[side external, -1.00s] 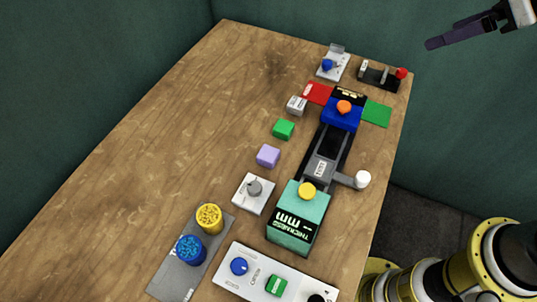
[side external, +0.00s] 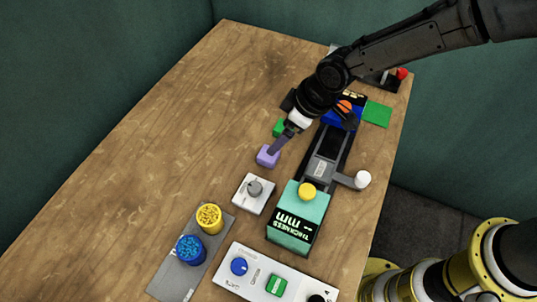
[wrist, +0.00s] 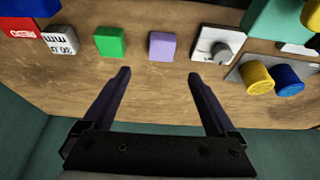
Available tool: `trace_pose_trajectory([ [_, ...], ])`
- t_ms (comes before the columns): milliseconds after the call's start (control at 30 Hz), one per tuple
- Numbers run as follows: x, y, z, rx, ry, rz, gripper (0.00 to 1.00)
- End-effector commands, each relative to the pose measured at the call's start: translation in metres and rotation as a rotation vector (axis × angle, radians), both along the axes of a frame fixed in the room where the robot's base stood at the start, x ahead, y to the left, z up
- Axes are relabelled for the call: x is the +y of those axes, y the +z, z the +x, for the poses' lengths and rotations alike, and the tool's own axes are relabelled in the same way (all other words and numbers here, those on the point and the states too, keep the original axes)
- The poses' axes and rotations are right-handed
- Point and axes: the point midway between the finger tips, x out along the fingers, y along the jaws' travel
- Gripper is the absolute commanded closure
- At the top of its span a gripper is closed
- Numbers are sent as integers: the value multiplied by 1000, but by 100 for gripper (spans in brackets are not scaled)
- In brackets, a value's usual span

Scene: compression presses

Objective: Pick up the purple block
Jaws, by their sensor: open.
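The purple block (side external: 266,160) stands on the wooden table, in line with the green block (side external: 278,128) and the grey-and-white dial plate (side external: 252,197). My gripper (side external: 272,150) is open and pointed down at the purple block; in the side view its fingertip overlaps the block's top. In the wrist view the purple block (wrist: 162,46) sits just beyond the fingertips of my gripper (wrist: 159,74), centred across the gap, with nothing between the fingers. I cannot tell the fingertips' exact height above it.
The teal thickness press (side external: 300,212) and its grey slider (side external: 321,172) stand right of the block. A white label block (wrist: 60,40) is beyond the green block. Yellow (side external: 209,217) and blue (side external: 190,249) cylinders stand nearer the front. The table left of the block is clear.

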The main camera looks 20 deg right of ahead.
Motion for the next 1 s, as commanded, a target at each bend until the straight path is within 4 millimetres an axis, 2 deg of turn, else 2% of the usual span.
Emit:
trace_pose_trajectory([
  [33, 3, -11, 3, 1, 0, -1, 7],
  [133, 7, -26, 7, 1, 0, -1, 7],
  [433, 14, -46, 13, 0, -1, 0, 7],
  [700, 27, -79, 23, 1, -1, 0, 7],
  [1000, 30, -87, 26, -2, 0, 1, 7],
])
